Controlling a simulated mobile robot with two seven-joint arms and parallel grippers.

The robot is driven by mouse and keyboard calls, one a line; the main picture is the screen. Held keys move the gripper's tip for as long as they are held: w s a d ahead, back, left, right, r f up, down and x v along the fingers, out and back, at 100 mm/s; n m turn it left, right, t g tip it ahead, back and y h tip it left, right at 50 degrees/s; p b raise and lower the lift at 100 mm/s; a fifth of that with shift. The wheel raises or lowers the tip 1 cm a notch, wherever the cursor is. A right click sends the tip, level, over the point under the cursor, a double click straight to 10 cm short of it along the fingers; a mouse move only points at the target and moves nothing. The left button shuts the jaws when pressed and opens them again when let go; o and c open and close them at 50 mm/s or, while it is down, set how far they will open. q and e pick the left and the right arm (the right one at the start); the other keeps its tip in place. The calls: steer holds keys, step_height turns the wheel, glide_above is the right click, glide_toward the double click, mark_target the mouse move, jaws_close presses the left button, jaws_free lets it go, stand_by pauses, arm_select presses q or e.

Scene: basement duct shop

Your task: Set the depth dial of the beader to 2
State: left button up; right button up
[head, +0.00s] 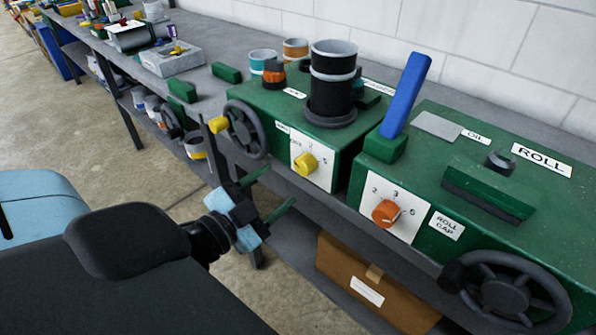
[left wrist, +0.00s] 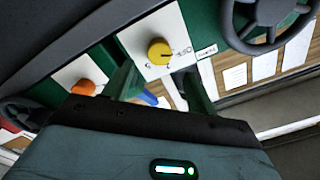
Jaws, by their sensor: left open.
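The yellow dial (head: 305,164) sits on a white scale plate on the front of the left green machine (head: 262,103), which I take to be the beader. A 5 shows right of the knob; the other marks and the knob's pointer are too small to read surely. My left gripper (head: 275,190) is open and empty, its green fingers apart, in front of and below-left of the dial, not touching it. In the left wrist view the yellow dial (left wrist: 160,52) appears beyond the gap between the fingers (left wrist: 160,84). My right gripper is out of view.
The right machine, labelled ROLL, has an orange dial (head: 386,212) and a dark handwheel (head: 507,293). A handwheel (head: 245,130) with a yellow handle juts out left of the yellow dial. A blue lever (head: 406,95) stands between the machines. A cardboard box (head: 375,285) sits below.

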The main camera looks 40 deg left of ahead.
mark_target(300, 169)
arm_select(q)
steer(key=shift+w+d+f+b, duration=0.1)
steer(key=shift+w+b, duration=0.55)
steer(key=shift+w, duration=0.55)
steer(key=shift+w+f+b, duration=0.1)
steer(key=shift+w+b, duration=0.55)
steer(key=shift+w, duration=0.5)
steer(key=shift+w+r, duration=0.2)
steer(key=shift+w, duration=0.2)
steer(key=shift+w+p, duration=0.3)
steer(key=shift+w, duration=0.45)
steer(key=c, duration=1)
